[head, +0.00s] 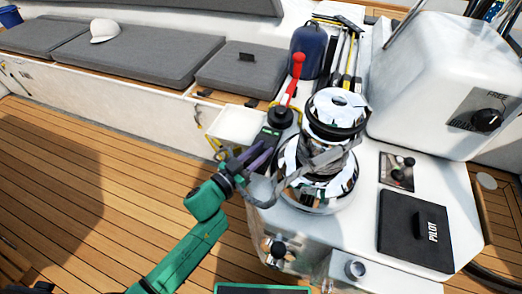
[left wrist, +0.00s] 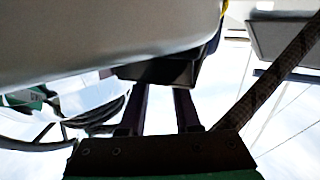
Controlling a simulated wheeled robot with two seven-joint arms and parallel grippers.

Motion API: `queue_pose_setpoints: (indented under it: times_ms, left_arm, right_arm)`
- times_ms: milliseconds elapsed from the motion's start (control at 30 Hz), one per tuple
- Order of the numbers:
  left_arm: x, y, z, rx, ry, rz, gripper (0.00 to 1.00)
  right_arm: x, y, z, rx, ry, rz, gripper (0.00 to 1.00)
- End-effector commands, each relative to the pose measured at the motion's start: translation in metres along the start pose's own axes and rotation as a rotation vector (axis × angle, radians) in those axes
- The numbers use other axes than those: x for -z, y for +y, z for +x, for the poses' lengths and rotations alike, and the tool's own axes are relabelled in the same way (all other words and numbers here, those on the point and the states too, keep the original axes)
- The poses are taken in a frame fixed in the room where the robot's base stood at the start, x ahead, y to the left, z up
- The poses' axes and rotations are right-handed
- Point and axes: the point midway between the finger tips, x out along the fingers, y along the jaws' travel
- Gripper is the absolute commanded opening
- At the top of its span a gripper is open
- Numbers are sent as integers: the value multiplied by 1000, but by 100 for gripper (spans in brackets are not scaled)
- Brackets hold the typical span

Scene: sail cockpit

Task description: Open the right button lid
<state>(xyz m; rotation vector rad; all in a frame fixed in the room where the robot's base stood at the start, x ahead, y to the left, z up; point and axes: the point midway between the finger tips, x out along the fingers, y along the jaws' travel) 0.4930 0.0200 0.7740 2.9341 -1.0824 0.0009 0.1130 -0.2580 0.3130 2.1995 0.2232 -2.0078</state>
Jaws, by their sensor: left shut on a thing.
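My left gripper (head: 260,155) reaches in from the left, its purple fingers beside the chrome winch (head: 318,175) and at the dark block (head: 268,138) left of it. In the left wrist view, the fingers (left wrist: 162,95) stand apart with their tips against a small black part (left wrist: 160,71) under a pale rounded body. They are shut on this part; I cannot tell whether it is the right button lid. A small panel (head: 397,172) with dark round caps lies right of the winch. The right gripper is not in view.
A red-handled lever (head: 293,78) rises behind the block. A rope (left wrist: 270,80) runs close to the gripper in the left wrist view. A black PILOT cover (head: 415,232) lies on the white console at right. The wooden deck (head: 90,180) at left is clear.

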Motion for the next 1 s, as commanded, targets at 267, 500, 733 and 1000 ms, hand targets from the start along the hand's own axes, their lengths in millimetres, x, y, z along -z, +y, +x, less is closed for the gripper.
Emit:
queue_pose_setpoints:
  times_ms: [267,500,733,1000]
  left_arm:
    - [5,-3,-2,1,42,-110,0]
    - [12,-9,-4,1,110,-273,0]
    - [17,-15,-7,1,172,-422,0]
    - [19,-20,-9,1,217,-532,0]
  right_arm:
    - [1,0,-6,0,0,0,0]
    - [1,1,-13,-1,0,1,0]
    - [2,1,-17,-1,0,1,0]
    - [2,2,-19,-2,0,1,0]
